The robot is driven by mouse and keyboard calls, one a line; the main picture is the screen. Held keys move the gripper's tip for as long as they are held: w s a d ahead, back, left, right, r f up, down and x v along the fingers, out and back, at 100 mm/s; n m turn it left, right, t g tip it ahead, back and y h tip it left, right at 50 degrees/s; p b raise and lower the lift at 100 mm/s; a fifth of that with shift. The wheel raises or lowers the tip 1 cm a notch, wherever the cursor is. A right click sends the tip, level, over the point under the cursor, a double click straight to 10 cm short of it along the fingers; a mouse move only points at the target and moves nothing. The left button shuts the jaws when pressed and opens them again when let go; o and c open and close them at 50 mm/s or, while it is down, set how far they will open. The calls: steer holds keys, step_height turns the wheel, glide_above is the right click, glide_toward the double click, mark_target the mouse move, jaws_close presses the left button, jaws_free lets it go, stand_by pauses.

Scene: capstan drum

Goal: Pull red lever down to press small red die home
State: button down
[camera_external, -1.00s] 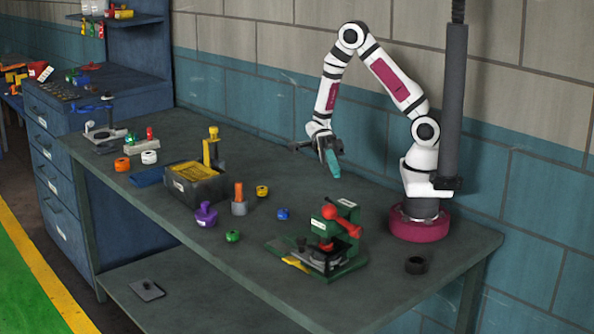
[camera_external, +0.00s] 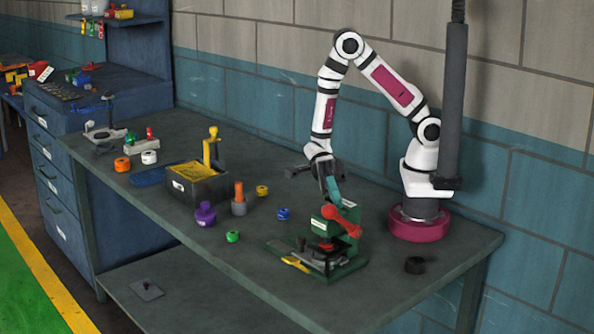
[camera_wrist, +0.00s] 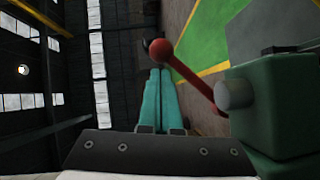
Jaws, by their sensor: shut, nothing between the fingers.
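The green press (camera_external: 345,257) stands near the table's front right. Its red lever (camera_external: 343,222) has a round knob, raised at the press's top; in the wrist view the knob (camera_wrist: 161,49) is at the upper middle, with its rod running down right to a grey hub. A small red piece (camera_external: 326,247), perhaps the die, sits low in the press, partly hidden. My gripper (camera_external: 337,203), with teal fingers, is shut and empty, just above and behind the lever. In the wrist view its fingertips (camera_wrist: 160,70) appear close to the knob; I cannot tell whether they touch.
A blue piece (camera_external: 283,214), a green knob (camera_external: 233,236), a purple knob (camera_external: 205,214) and a dark bin (camera_external: 195,190) are to the left.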

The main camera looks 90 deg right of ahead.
steer(key=shift+w+a, duration=0.15)
steer(key=shift+a, duration=0.1)
steer(key=shift+w+f, duration=0.1)
steer(key=shift+w+a+f+m+h, duration=0.1)
steer(key=shift+w+a+m+h, duration=0.1)
steer(key=shift+m+h, duration=0.1)
steer(key=w+a+f+m+g+h, duration=0.2)
steer(key=w+a+f+m+h, duration=0.1)
steer(key=f+m+h, duration=0.2)
steer(key=shift+f+m+g+h, duration=0.3)
steer(key=shift+f+m, duration=0.3)
steer(key=shift+f, duration=0.4)
stand_by(0.6)
